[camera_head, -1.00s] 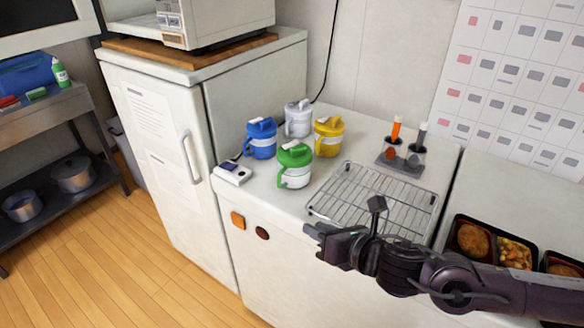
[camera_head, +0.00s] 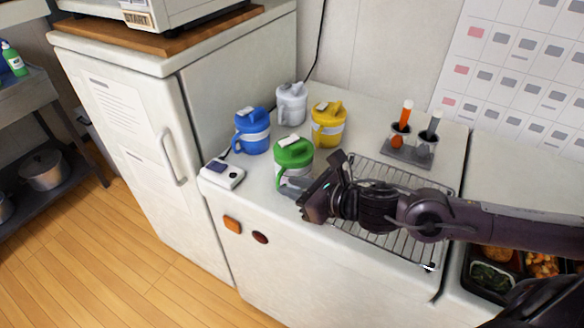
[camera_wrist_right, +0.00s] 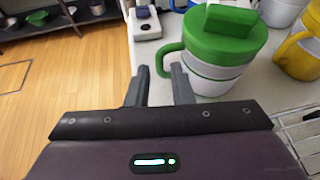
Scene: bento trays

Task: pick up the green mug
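The green mug (camera_head: 293,157) has a green lid, a green handle and a white lower body. It stands upright on the white counter, nearest the front of a group of mugs. In the right wrist view the green mug (camera_wrist_right: 222,45) is just beyond the fingers, its handle toward the left. My right gripper (camera_head: 292,187) is low in front of the mug; it also shows in the right wrist view (camera_wrist_right: 162,80), fingers apart with nothing between them. The right finger is close to the mug's body; I cannot tell if it touches. My left gripper is not in view.
A blue mug (camera_head: 252,131), a white mug (camera_head: 291,104) and a yellow mug (camera_head: 328,125) stand close behind. A white device (camera_head: 223,174) lies to the left. A wire rack (camera_head: 385,225) is under my right arm. Bento trays (camera_head: 483,284) are at right.

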